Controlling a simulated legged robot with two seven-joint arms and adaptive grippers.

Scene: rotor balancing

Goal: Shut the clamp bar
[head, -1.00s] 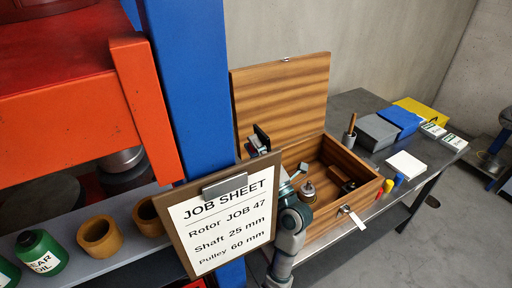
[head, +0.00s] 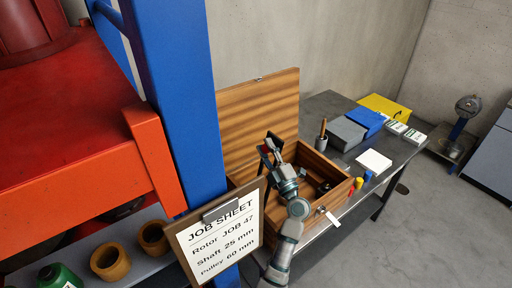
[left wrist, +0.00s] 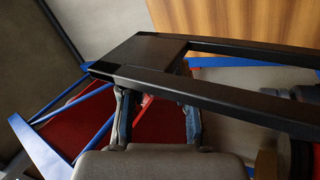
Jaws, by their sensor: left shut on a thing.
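My left gripper (head: 270,150) is in the middle of the head view, above the open wooden box. It is shut on a black frame-like piece (head: 264,157), and a small red part shows beside it. In the left wrist view the black piece (left wrist: 215,92) is a flat plate with two long bars, lying across the fingertips (left wrist: 158,95). The grip itself is partly hidden behind it. I cannot tell whether this piece is the clamp bar, and I make out no other clamp bar. My right gripper is not in view.
The wooden box (head: 325,198) has its lid (head: 262,110) raised. A job sheet board (head: 222,240) stands close in front, by a blue post (head: 178,90) and a red machine frame (head: 80,160). Grey (head: 346,134) and blue (head: 366,121) blocks lie on the bench behind.

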